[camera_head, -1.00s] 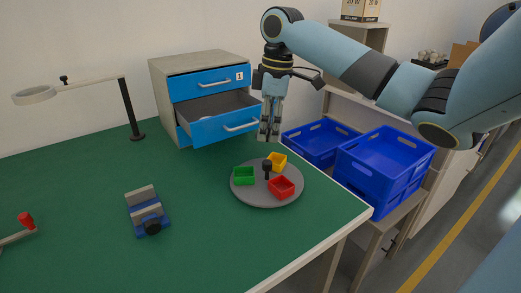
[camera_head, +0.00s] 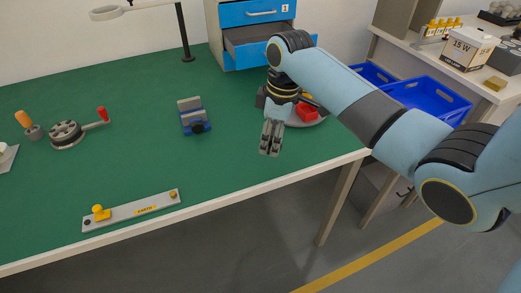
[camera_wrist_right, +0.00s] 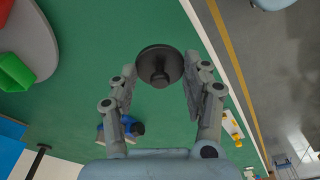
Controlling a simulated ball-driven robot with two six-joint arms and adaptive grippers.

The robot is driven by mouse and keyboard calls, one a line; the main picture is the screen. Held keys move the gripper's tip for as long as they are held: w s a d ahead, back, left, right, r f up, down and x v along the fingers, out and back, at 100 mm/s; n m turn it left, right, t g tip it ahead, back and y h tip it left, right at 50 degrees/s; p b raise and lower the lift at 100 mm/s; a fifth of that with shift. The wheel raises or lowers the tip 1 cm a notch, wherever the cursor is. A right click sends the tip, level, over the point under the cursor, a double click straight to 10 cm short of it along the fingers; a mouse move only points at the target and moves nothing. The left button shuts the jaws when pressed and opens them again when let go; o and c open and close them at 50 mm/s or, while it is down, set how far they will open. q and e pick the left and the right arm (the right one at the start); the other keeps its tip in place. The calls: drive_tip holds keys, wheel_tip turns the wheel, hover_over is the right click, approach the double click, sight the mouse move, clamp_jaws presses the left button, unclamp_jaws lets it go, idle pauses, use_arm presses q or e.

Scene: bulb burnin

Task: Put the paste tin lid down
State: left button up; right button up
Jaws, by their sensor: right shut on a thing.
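The paste tin lid (camera_wrist_right: 160,66) is a dark round disc with a knob in its middle, seen between the fingertips in the right wrist view. My right gripper (camera_head: 270,150) is shut on it, above the green table (camera_head: 235,172) near its front edge. The same gripper shows in the wrist view (camera_wrist_right: 160,88) with a finger on each side of the lid. In the head view I cannot make out the lid at the fingertips. I cannot tell how high it is above the table. My left gripper is not in view.
A blue clamp block (camera_head: 193,116) stands left of my right gripper. The grey turntable with a red bin (camera_head: 307,113) is behind my right arm. A bar fixture (camera_head: 133,211) lies at the front left. Green tabletop between these is clear.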

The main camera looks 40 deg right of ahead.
sight(259, 157)
drive_tip(key=w+f, duration=0.2)
drive_tip(key=w, duration=0.1)
drive_tip(key=shift+w+a+f, duration=0.15)
drive_tip(key=shift+w+a, duration=0.05)
drive_tip(key=shift+a, duration=0.2)
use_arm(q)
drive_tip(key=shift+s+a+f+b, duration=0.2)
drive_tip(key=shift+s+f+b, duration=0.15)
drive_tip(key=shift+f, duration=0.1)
use_arm(e)
drive_tip(key=shift+f, duration=1.95)
drive_tip(key=shift+f, duration=0.1)
drive_tip(key=o, duration=0.8)
drive_tip(key=shift+c, duration=0.2)
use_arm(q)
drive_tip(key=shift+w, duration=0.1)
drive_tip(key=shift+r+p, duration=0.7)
use_arm(e)
drive_tip(key=r, duration=0.8)
drive_tip(key=s+d+r, duration=0.1)
drive_tip(key=r, duration=0.3)
drive_tip(key=shift+r, duration=0.1)
